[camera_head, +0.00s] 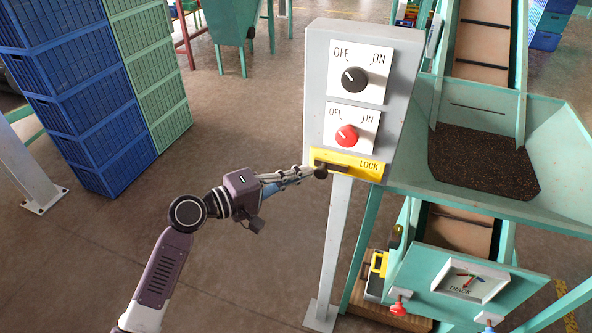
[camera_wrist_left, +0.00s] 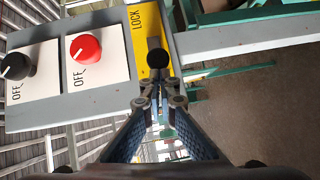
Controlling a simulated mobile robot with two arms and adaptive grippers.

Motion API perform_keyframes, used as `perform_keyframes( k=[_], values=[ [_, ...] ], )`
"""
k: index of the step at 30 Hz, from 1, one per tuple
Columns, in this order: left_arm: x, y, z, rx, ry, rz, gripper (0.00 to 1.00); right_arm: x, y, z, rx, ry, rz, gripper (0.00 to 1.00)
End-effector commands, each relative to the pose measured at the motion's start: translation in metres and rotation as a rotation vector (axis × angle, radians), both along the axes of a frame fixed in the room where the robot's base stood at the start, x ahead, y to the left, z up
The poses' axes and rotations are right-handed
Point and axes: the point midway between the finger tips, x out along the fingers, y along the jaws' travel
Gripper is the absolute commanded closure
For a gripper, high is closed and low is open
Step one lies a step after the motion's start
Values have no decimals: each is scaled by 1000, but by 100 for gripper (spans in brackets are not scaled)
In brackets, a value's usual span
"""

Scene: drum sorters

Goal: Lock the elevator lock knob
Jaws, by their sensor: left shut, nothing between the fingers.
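A grey control box (camera_head: 315,85) stands on a post and carries a black OFF/ON knob (camera_head: 354,79), a red OFF/ON knob (camera_head: 346,135) and a yellow LOCK plate (camera_head: 365,168) at its bottom. A dark, round-ended lock knob (camera_head: 321,171) sits at the left part of the plate; in the left wrist view it shows as a black ball (camera_wrist_left: 157,58). My left gripper (camera_head: 312,173) is shut and empty, its fingertips at the lock knob. I cannot tell whether they touch it. My right gripper is not in view.
A green hopper (camera_head: 560,150) with dark grains stands right of the box. A green panel (camera_head: 425,275) with a gauge is below it. Stacked blue crates (camera_head: 75,100) and green crates (camera_head: 150,70) stand at left. The floor between is clear.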

Motion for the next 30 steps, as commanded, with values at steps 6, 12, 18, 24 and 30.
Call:
perform_keyframes(
  k=[6, 12, 18, 24, 30],
  values=[
    [-3, -8, 2, -1, 1, -2, 100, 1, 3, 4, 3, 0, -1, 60],
    [-15, -43, 3, -3, 3, -3, 100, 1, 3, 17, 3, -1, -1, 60],
    [-18, -54, 1, -1, 0, 0, 100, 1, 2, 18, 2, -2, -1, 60],
    [-17, -53, 0, -1, 0, 0, 100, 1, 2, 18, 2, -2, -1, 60],
    [-16, -53, 1, -1, -1, 1, 100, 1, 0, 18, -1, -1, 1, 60]
  ],
)
